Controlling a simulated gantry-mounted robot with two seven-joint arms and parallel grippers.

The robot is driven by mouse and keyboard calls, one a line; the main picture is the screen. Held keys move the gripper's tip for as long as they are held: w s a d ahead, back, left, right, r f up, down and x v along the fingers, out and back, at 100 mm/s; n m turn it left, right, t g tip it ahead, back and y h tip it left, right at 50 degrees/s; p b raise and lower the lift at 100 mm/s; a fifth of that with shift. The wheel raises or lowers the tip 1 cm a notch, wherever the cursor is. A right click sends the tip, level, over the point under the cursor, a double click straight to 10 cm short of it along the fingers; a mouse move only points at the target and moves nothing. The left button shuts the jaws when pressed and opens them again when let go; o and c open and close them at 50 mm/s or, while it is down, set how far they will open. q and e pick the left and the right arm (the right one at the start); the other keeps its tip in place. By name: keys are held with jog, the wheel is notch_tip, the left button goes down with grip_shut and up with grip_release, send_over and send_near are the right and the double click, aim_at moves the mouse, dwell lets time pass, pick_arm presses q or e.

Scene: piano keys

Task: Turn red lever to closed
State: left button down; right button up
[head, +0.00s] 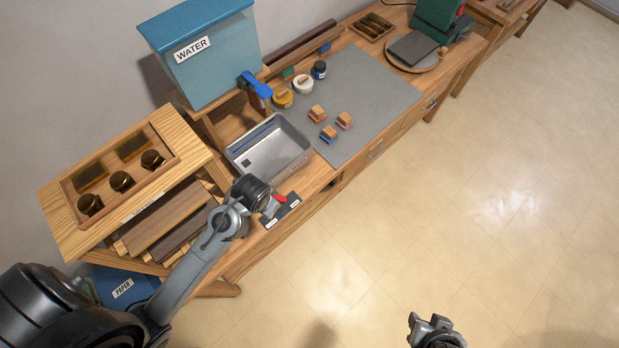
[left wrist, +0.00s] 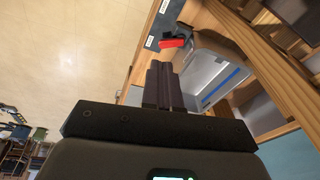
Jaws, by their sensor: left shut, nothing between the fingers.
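The red lever (head: 280,198) sits on a dark plate (head: 283,213) at the front edge of the workbench, just in front of the metal tray. White labels mark the plate, too small to read. In the left wrist view the red lever (left wrist: 172,43) lies just beyond the fingertips. My left gripper (head: 270,207) is beside the lever, and its fingers (left wrist: 163,72) are shut and empty. I cannot tell whether they touch the lever. My right gripper (head: 432,324) hangs over the floor at the bottom, away from the bench; its jaw state is unclear.
A metal tray (head: 296,168) stands behind the lever, below a blue tap (head: 257,87) on the WATER tank (head: 210,62). A wooden rack (head: 62,210) with dark knobs is at left. A grey mat (head: 378,88) holds small blocks and jars. The floor in front is clear.

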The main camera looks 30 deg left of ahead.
aim_at(276, 198)
pick_arm(q)
jog(key=w+a+f+n+g+b, duration=0.3)
jog(key=w+a+f+b, duration=0.4)
jog(key=w+f, duration=0.6)
jog(key=w+n+g+h+b, duration=0.1)
jog(key=w+g+h+b, duration=0.1)
jog(key=w+b, duration=0.3)
jog(key=shift+w+g, duration=0.6)
jog(key=shift+w, duration=1.2)
jog(key=shift+d, duration=0.1)
jog(key=b+x, duration=0.5)
jog(key=x, duration=0.6)
jog(key=s+p, duration=0.1)
jog(key=r+p, duration=0.1)
jog(key=p, duration=0.1)
jog(key=shift+s+d+r, duration=0.2)
jog(key=shift+s, duration=0.2)
jog(key=shift+s+d+f+p, duration=0.1)
jog(key=shift+s+d+p, duration=0.05)
jog(key=shift+s+p, duration=0.45)
jog(key=shift+s+d+f, duration=0.1)
jog(key=shift+s+f, duration=0.05)
jog(key=shift+s, duration=0.15)
